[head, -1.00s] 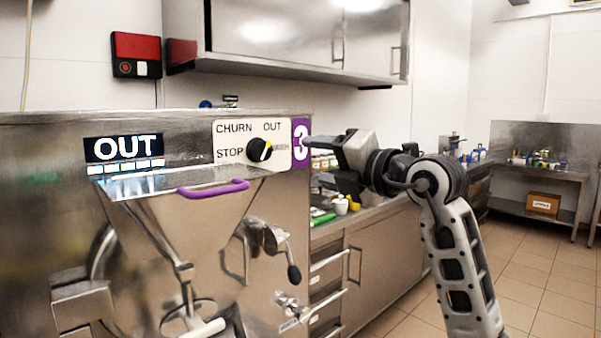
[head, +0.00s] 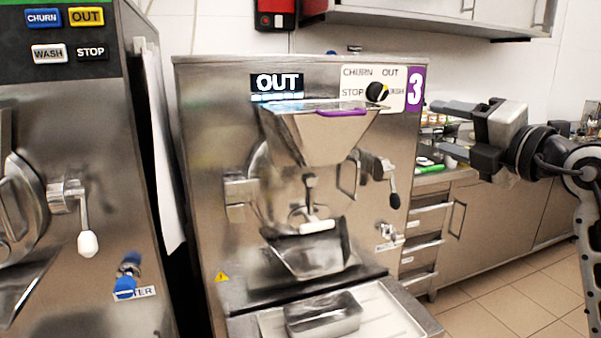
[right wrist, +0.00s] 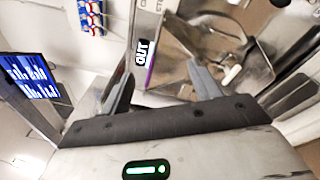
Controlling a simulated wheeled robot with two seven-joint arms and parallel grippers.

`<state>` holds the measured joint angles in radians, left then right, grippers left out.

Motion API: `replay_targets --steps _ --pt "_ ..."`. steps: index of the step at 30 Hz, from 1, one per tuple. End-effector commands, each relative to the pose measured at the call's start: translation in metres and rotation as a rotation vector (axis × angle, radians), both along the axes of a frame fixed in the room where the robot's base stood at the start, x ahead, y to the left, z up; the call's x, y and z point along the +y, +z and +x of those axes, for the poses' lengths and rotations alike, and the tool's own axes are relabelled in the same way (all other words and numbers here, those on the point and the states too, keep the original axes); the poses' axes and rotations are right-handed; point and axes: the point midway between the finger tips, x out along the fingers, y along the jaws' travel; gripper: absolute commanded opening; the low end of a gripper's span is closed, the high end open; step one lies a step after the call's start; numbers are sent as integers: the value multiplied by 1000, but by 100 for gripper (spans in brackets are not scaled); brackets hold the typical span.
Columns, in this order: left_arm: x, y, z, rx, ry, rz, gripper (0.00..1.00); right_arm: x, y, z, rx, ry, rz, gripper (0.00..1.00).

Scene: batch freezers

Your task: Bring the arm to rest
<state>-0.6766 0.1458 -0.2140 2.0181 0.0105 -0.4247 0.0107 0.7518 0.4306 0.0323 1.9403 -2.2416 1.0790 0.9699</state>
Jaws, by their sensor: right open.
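My right gripper (head: 437,127) is at the right in the head view, its fingers pointing left toward the upper right edge of batch freezer 3 (head: 215,130). Its two fingers are spread apart with nothing between them. In the right wrist view the same open, empty fingers (right wrist: 160,74) show, with part of the steel freezer (right wrist: 178,50) beyond them. Whether a fingertip touches the freezer is hard to tell; a small gap seems to show in the head view. The freezer's display (head: 277,84) reads OUT, and its dial (head: 377,91) points to the upper right. My left gripper is not in view.
A steel pan (head: 325,314) sits on the white tray (head: 385,318) below the spout. Another freezer (head: 75,130) stands close on the left. A steel counter (head: 500,215) with small items runs behind my right arm. Tiled floor (head: 500,312) is open at the lower right.

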Motion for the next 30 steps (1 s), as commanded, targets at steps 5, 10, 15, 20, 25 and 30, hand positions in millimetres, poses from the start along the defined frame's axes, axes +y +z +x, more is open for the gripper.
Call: replay_targets --steps 5,10,15,20,25,30 --pt "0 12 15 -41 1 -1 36 37 -38 -10 8 164 97 62" --pt "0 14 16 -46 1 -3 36 68 -73 -28 13 313 275 62" --pt "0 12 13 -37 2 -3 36 84 -122 -54 59 396 627 62" --pt "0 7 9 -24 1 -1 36 67 -206 -75 213 236 1118 62" --pt "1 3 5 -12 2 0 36 49 -328 -112 489 -128 1494 62" --pt "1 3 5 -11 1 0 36 56 -432 -175 794 -468 1674 62"
